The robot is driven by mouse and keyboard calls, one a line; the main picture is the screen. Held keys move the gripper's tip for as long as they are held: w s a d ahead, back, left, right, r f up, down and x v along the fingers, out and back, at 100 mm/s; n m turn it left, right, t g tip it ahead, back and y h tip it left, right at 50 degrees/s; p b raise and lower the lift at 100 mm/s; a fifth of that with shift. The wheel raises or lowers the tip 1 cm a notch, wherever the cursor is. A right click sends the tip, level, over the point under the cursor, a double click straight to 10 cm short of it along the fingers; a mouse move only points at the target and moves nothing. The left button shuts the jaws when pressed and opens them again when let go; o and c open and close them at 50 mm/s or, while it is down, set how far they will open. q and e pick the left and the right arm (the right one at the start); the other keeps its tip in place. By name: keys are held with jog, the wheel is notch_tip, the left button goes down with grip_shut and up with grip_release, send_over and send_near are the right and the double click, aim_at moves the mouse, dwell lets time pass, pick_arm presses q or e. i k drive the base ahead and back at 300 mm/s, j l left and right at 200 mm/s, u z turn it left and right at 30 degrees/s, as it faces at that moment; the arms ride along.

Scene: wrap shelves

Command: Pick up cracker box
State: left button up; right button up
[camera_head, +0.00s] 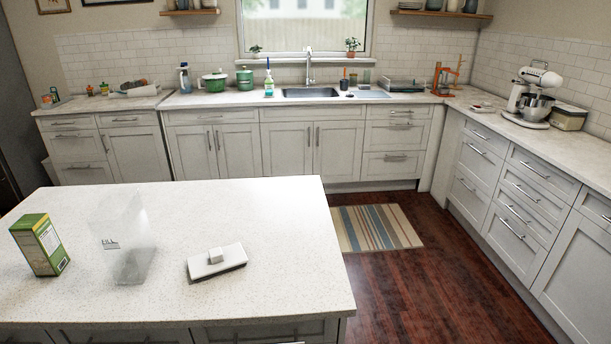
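A green box with a yellowish side panel (40,245), which looks like the cracker box, stands upright at the left of the white island (290,260). The print on it is too small to read. Neither of my grippers shows in the head view.
A clear, see-through container (125,240) stands just right of the green box. A white block-like item with a dark base (216,262) lies further right. The island's right part is clear. Counters with a sink (310,92) and a stand mixer (532,95) line the walls; a striped rug (376,228) lies on the floor.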

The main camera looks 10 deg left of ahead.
aim_at(36, 234)
jog(key=u, duration=1.75)
